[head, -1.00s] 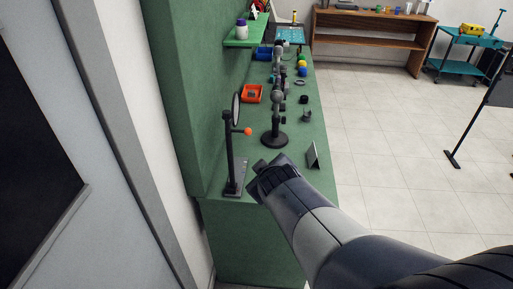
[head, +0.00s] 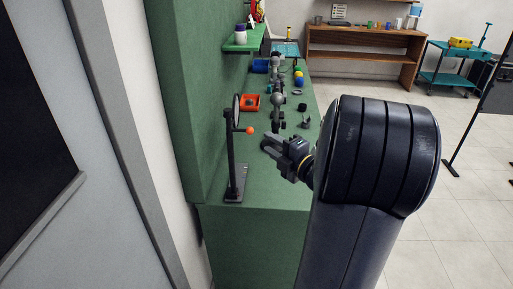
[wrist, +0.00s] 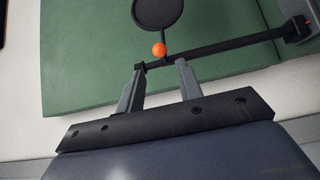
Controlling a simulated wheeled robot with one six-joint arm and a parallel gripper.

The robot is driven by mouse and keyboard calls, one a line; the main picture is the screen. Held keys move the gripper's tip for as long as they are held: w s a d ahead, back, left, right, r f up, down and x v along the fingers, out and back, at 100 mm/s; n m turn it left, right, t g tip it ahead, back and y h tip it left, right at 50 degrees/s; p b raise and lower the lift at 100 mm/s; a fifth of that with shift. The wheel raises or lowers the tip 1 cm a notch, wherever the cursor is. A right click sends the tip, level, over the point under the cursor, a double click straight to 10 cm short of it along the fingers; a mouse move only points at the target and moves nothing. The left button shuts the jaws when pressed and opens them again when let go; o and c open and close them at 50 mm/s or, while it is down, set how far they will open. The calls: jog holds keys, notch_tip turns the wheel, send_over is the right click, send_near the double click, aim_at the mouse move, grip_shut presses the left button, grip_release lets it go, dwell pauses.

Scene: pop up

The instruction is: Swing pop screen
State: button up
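The pop screen is a round black disc (head: 236,111) near the top of a dark upright post (head: 231,160). An orange ball (head: 250,130) sticks out beside it on the right. My gripper (head: 267,143) is to the right of the post, a little right of and below the ball. In the wrist view, my gripper (wrist: 161,66) has its two fingers apart. The orange ball (wrist: 159,50) lies just beyond and between the fingertips, with the disc (wrist: 157,11) above it. I see nothing held, and contact with the ball cannot be told.
The stand's base (head: 236,190) rests at the near left of the green bench (head: 270,195), close to the green wall panel (head: 188,110). Behind are an orange bin (head: 249,102), a grey stand (head: 278,105) and small items.

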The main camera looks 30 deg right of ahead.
aim_at(252, 132)
jog(key=w+p, duration=0.1)
jog(key=w, duration=0.1)
jog(key=w+a, duration=0.1)
jog(key=w, duration=0.2)
jog(key=w+p, duration=0.1)
jog(key=w, duration=0.2)
jog(key=shift+a+r+p, duration=0.2)
jog(key=shift+a+p, duration=0.1)
jog(key=shift+s+f, duration=0.15)
jog(key=shift+f, duration=0.05)
jog(key=shift+c, duration=0.7)
jog(key=c, duration=0.4)
jog(key=shift+s+b, duration=0.15)
jog(key=shift+b, duration=0.2)
jog(key=shift+c, duration=0.4)
